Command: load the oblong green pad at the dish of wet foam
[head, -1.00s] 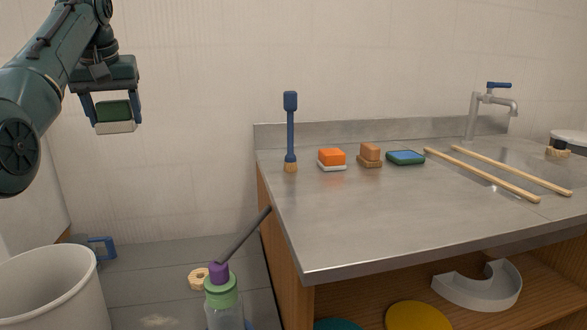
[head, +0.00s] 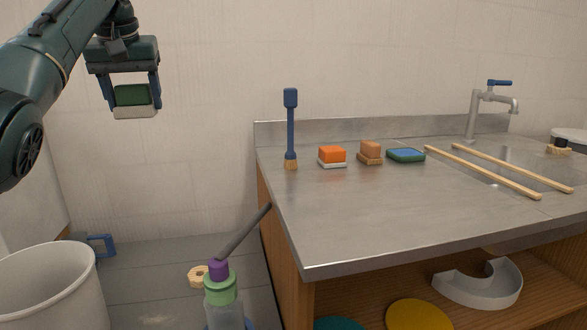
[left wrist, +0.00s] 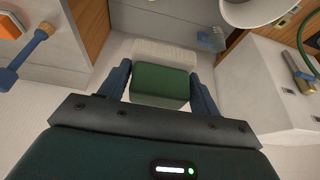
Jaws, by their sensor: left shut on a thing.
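My left gripper (head: 133,94) is shut on the oblong green pad (head: 132,95), which has a white layer on its underside. It holds the pad in the air at the upper left, in front of the wall and left of the counter. In the left wrist view the green pad (left wrist: 160,86) sits between both fingers, with its pale layer (left wrist: 165,54) beyond it. The dish of wet foam is not something I can make out in either view. My right gripper is not in view.
The steel counter (head: 350,215) carries a blue brush (head: 290,130), an orange sponge (head: 332,154), a brown block (head: 370,152), a blue-green pad (head: 405,155) and two wooden rails (head: 482,172) over a basin. A white bin (head: 50,285) and a spray bottle (head: 223,290) stand below.

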